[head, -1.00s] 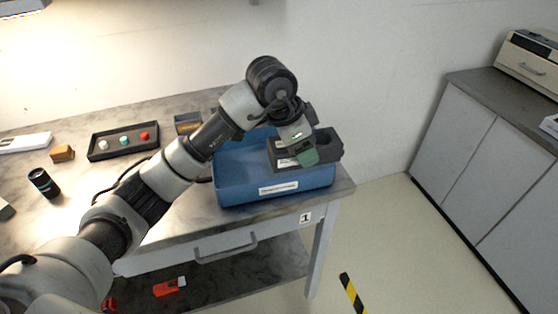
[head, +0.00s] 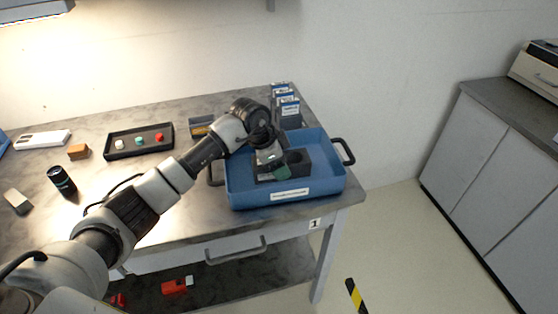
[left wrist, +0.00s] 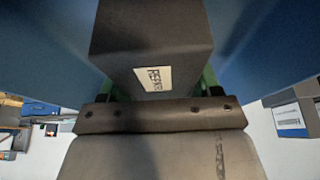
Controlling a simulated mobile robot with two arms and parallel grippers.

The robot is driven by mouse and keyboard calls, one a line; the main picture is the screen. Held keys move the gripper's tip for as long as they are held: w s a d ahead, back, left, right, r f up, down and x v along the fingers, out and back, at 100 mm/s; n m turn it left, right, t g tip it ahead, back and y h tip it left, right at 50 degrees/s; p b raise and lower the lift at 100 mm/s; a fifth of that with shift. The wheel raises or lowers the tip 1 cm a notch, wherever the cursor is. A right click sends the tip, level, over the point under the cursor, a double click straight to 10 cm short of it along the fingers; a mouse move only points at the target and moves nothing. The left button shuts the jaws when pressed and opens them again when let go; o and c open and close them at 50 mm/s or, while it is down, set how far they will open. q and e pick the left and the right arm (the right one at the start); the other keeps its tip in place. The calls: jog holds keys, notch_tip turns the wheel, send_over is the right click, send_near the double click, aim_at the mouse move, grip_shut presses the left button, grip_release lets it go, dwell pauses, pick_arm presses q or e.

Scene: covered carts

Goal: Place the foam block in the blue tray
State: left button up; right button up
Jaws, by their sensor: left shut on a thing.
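The foam block (head: 299,159) is dark grey with a round recess in its top. My left gripper (head: 276,170) is shut on it, and the block is within the walls of the blue tray (head: 335,178). I cannot tell whether the block touches the tray floor. In the left wrist view the block (left wrist: 150,35) fills the space between the green fingers and carries a white label, with blue tray surfaces on both sides. The tray has dark handles and a white label on its front. My right gripper is not in view.
Several labelled boxes (head: 286,105) stand behind the tray. A black tray of coloured buttons (head: 138,140), a brown block (head: 78,151) and a dark cylinder (head: 62,181) lie to the left. The table's front edge is close to the blue tray.

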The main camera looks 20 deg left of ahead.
pick_arm(q)
jog(key=o, duration=0.9)
jog(key=shift+f, duration=0.15)
jog(key=shift+r, duration=0.3)
jog(key=v, duration=1.1)
jog(key=shift+s+a+r+b, duration=0.1)
jog(key=shift+a+r+b, duration=0.1)
jog(key=shift+r+b, duration=0.2)
jog(key=shift+f, duration=0.15)
